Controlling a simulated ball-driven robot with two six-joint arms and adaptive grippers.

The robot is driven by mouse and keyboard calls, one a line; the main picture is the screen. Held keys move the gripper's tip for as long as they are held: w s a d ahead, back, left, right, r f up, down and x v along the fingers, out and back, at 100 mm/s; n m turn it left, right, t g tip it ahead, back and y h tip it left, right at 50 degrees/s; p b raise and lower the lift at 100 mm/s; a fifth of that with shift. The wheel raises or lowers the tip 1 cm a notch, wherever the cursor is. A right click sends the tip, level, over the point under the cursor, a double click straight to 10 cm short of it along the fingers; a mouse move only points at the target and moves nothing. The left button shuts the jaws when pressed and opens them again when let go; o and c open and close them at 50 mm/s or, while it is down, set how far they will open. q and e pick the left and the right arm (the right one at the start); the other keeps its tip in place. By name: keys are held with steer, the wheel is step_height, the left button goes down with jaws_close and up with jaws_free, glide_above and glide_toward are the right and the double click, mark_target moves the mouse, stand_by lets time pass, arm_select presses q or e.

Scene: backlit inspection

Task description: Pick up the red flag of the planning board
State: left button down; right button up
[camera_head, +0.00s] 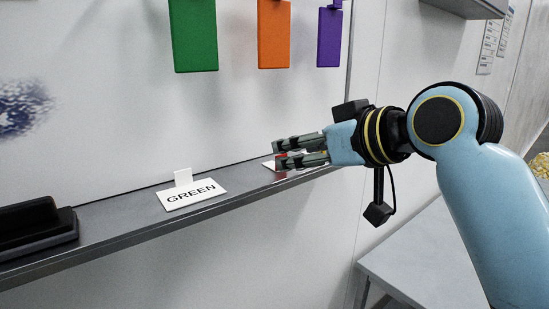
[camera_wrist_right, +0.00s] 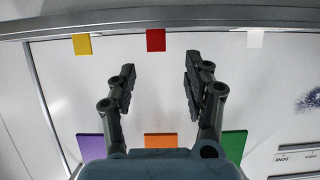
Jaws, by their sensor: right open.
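The red flag (camera_wrist_right: 155,40) is a small upright tab at the ledge below the planning board (camera_wrist_right: 60,100). In the wrist view it shows just beyond my right fingertips, roughly midway between them. My right gripper (camera_head: 280,154) is open and low over the ledge in the head view; the same gripper (camera_wrist_right: 158,62) is empty in the wrist view. In the head view its fingers hide most of the flag, and only a little red shows between them. I cannot tell whether they touch it. My left gripper is not in view.
A white tab (camera_wrist_right: 255,38) and a yellow tab (camera_wrist_right: 82,44) flank the red flag. A card reading GREEN (camera_head: 192,194) lies on the ledge (camera_head: 110,219). Green (camera_head: 194,35), orange (camera_head: 273,33) and purple (camera_head: 329,38) plates hang above. A dark object (camera_head: 33,228) sits at left.

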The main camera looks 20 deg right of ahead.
mark_target(282, 155)
steer(key=p+x, duration=0.1)
steer(key=x, duration=0.1)
steer(key=p+x, duration=0.1)
steer(key=x, duration=0.2)
steer(key=shift+d+f, duration=0.1)
steer(key=shift+d, duration=0.15)
steer(key=shift+w+a+f, duration=0.15)
steer(key=shift+w+f, duration=0.05)
steer(key=shift+w, duration=0.05)
steer(key=shift+c, duration=0.5)
steer(key=c, duration=0.7)
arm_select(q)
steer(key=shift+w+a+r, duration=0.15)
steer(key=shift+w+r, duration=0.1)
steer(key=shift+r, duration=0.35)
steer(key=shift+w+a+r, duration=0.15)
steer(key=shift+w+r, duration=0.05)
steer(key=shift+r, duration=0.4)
arm_select(e)
steer(key=shift+c, duration=0.2)
